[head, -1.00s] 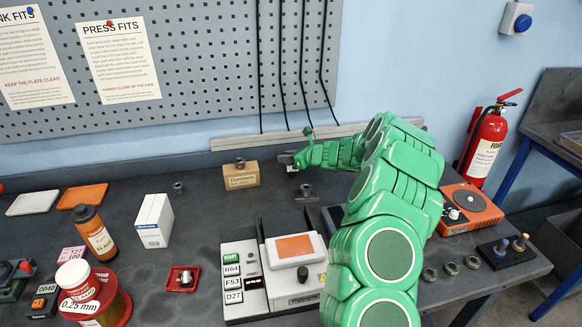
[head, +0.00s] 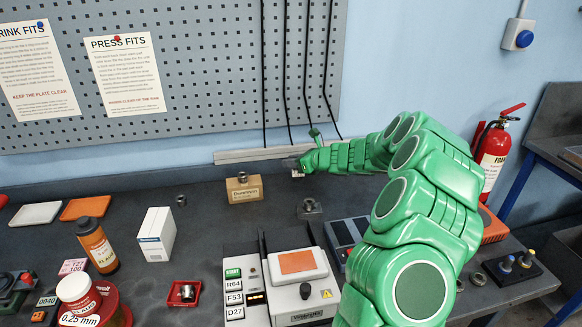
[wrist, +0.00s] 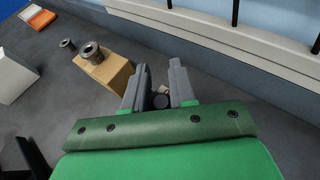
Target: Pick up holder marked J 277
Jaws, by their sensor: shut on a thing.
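My gripper (head: 293,166) is at the back of the bench, just right of a tan block. In the wrist view my gripper (wrist: 160,85) has its two grey fingers on either side of a small dark round-ended holder (wrist: 161,101). It is shut on this holder, and a small pale part shows below the fingertips in the head view (head: 297,174). Most of the holder is hidden by the fingers, and I cannot read any marking on it.
The tan block (head: 245,195) with a metal ring on top stands close to my gripper. A flanged metal part (head: 309,209) stands in front. The wall strip (head: 250,155) runs close behind. A white carton (head: 157,240) and a grey machine (head: 300,290) are nearer.

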